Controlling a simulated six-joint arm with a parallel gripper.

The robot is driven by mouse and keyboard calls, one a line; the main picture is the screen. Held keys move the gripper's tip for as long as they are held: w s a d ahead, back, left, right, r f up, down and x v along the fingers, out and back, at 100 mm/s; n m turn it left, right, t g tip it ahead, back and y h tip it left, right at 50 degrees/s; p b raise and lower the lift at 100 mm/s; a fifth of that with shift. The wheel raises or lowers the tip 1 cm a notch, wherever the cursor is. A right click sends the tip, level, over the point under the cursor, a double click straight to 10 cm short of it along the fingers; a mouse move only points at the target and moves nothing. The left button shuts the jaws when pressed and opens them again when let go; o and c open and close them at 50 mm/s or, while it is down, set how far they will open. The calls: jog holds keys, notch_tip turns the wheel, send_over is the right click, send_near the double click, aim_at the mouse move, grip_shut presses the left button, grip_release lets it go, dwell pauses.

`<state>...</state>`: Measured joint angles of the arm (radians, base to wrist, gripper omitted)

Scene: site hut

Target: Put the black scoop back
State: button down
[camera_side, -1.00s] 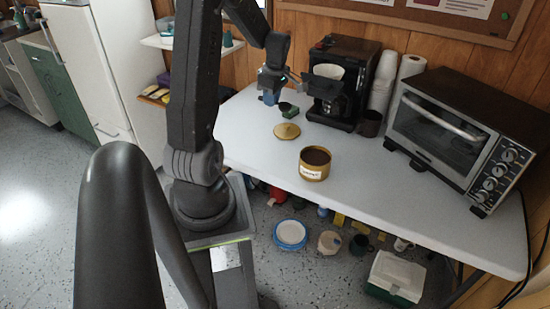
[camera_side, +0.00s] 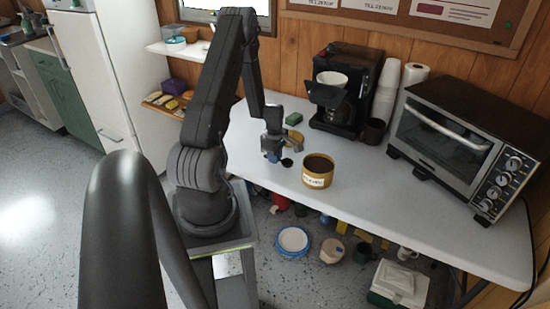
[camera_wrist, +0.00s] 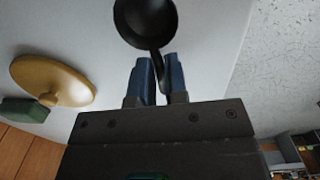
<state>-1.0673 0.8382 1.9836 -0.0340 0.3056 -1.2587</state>
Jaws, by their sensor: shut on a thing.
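My gripper (camera_side: 272,157) is shut on the black scoop (camera_side: 287,162), just left of the canister in the side view. In the wrist view, the scoop's handle is between the blue fingertips (camera_wrist: 155,72) and its round black bowl (camera_wrist: 146,18) sticks out beyond them. The yellow-brown canister (camera_side: 318,178) stands open on the table, with dark contents and a white label. The scoop is outside it, apart from its rim. The canister's lid (camera_side: 295,137) lies behind, partly hidden by my gripper; it also shows in the wrist view (camera_wrist: 50,78).
A green sponge (camera_side: 294,119) lies beyond the lid. A black coffee maker (camera_side: 346,92), a dark mug (camera_side: 374,131), stacked white cups and a toaster oven (camera_side: 455,125) stand along the back and right. The white table (camera_side: 400,205) is clear right of the canister.

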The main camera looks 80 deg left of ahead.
jog(key=shift+f, duration=0.35)
jog(key=shift+f, duration=0.1)
jog(key=c, duration=1.1)
grip_release()
jog(key=shift+c, duration=0.2)
